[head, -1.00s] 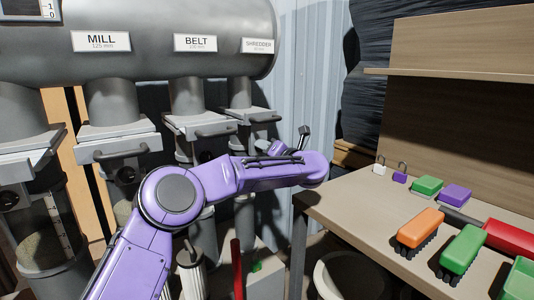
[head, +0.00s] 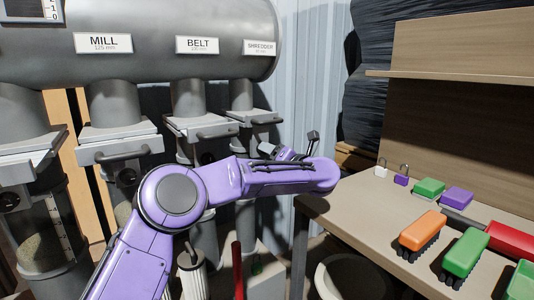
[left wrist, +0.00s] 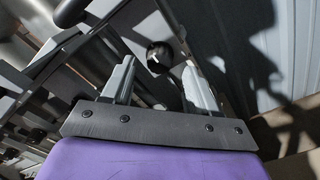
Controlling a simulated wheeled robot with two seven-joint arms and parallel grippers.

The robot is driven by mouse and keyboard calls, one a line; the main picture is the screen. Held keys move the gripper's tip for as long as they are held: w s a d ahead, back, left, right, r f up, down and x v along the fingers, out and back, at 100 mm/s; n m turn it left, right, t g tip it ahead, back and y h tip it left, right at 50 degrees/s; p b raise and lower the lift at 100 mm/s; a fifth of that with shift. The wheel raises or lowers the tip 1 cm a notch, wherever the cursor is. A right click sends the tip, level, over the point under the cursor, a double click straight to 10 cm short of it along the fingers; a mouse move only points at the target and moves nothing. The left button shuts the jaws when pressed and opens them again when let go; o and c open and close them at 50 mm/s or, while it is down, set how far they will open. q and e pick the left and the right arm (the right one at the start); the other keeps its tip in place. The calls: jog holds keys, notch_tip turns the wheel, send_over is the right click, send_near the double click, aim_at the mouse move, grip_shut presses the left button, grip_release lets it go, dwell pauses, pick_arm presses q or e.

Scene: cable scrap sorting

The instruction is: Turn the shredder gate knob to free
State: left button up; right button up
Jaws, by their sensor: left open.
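The shredder gate (head: 247,117) sits under the pipe below the SHREDDER label (head: 262,48), at the right end of the row. A dark round knob (left wrist: 160,56) with a small pale mark shows in the left wrist view, beyond and between my fingertips; its setting is hard to read. In the head view that knob is hidden behind my arm and gripper. My left gripper (head: 266,148) is open and empty, close to the shredder column; its two pale fingers also show in the left wrist view (left wrist: 158,82). My right gripper is not in view.
The mill gate (head: 118,140) and belt gate (head: 203,126) have protruding handles left of my gripper. A table (head: 350,205) on the right carries brushes, padlocks and a red tool. A bin (head: 350,278) stands below its edge.

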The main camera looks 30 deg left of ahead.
pick_arm(q)
jog(key=v, duration=0.7)
jog(key=shift+d, duration=0.3)
jog(key=shift+s, duration=0.1)
